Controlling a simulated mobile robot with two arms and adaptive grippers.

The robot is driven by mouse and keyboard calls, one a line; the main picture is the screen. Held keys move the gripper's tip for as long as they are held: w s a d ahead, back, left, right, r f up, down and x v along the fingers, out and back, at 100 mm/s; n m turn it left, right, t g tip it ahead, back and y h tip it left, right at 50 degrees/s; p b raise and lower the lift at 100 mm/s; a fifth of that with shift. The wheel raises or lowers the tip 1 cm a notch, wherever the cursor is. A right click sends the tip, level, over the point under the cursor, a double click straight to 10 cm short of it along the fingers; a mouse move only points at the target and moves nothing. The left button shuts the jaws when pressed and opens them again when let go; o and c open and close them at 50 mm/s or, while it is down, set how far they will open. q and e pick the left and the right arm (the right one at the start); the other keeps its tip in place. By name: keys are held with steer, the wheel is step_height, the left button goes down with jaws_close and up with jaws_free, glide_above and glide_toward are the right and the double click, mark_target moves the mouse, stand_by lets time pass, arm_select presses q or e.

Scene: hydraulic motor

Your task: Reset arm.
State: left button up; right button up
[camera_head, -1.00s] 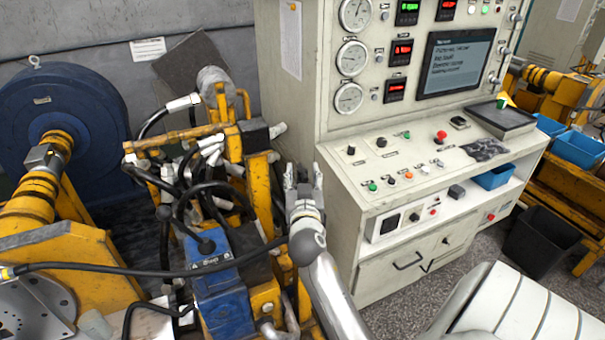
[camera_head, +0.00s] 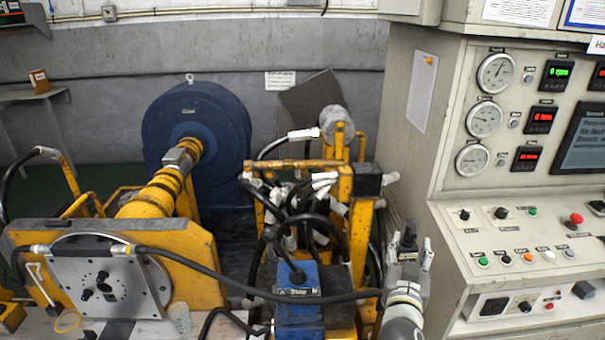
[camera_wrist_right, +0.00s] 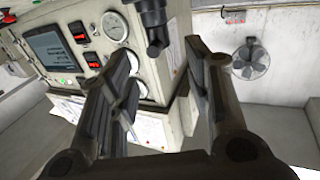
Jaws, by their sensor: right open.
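My right gripper (camera_head: 409,252) stands at the lower middle right of the head view, fingers pointing up, between the hydraulic motor rig and the control console. Its fingers are apart. In the right wrist view the two dark fingers of the right gripper (camera_wrist_right: 165,100) are spread, with nothing between their tips. A dark cylindrical part of unclear origin shows at the top of that view. My left gripper is in neither view.
The control console (camera_head: 450,210) with gauges and buttons stands close to the right. The yellow-framed rig with a blue block (camera_head: 300,300) and hoses (camera_head: 325,230) is just left. A large blue wheel (camera_head: 215,125) stands behind. A wall fan (camera_wrist_right: 251,61) shows in the wrist view.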

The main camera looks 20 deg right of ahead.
steer(key=s+a+f+n+g+y, duration=1)
steer(key=s+a+f+y, duration=0.2)
steer(key=s+a+f, duration=0.85)
steer(key=s+f+g+b, duration=0.1)
steer(key=s+f+b, duration=0.1)
steer(key=f, duration=1.3)
steer(key=s+f+g+b, duration=0.1)
steer(key=s+f+b, duration=0.1)
steer(key=f, duration=1.2)
steer(key=s+d+f+b, duration=0.2)
steer(key=s+f, duration=1.4)
steer(key=f, duration=0.2)
steer(key=shift+s+d+f+g+b, duration=0.15)
steer(key=shift+d+f+g+b, duration=0.1)
steer(key=shift+f+g+b, duration=0.15)
